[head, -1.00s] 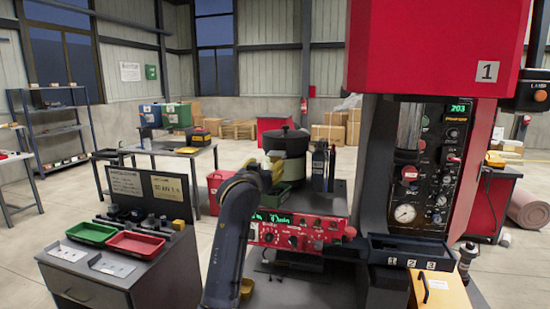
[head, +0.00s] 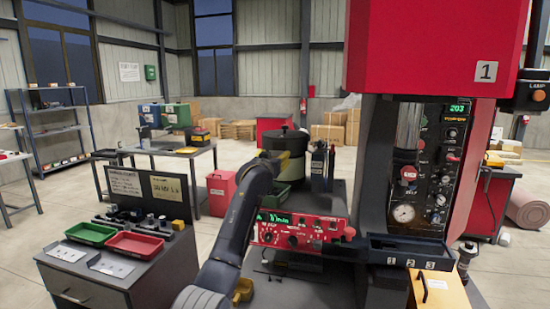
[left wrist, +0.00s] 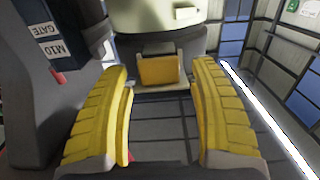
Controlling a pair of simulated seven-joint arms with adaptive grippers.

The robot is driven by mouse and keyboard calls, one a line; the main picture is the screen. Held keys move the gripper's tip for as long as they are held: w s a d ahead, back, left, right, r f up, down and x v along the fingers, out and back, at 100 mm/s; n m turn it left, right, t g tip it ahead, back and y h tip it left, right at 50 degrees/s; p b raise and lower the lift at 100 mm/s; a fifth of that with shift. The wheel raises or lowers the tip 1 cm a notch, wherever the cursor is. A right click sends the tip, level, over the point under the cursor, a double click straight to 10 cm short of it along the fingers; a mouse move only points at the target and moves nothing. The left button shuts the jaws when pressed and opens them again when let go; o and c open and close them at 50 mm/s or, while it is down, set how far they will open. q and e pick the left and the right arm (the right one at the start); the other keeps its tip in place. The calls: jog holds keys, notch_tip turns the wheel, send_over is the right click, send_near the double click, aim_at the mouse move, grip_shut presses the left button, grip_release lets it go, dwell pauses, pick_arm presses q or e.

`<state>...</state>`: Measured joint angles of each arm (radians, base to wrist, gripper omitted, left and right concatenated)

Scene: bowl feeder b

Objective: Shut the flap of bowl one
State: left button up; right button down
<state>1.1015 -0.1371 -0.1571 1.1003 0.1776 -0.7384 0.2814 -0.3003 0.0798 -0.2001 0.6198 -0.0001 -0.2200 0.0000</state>
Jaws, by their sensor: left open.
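The bowl feeder (head: 292,143), a cream drum with a black lid, stands behind the red control panel in the head view. My left arm reaches up to it and mostly hides its own gripper there. In the left wrist view the cream underside of the bowl (left wrist: 155,12) is at the top. A small orange-yellow flap (left wrist: 160,70) shows below it, above a pale ledge. My left gripper (left wrist: 161,67) is open, with ribbed yellow fingers on either side of the flap and nothing visibly held. I cannot tell the flap's exact angle or any contact. My right gripper is out of view.
A dark box labelled M10 GATE (left wrist: 48,40) stands close to the left finger in the wrist view. The red control panel (head: 300,232) and the red press (head: 435,50) are right of my arm. A green tray (head: 91,233) and red tray (head: 135,244) lie on the left cabinet.

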pick_arm(q)
jog(key=shift+w, duration=0.45)
jog(key=shift+c, duration=0.4)
jog(key=c, duration=1.1)
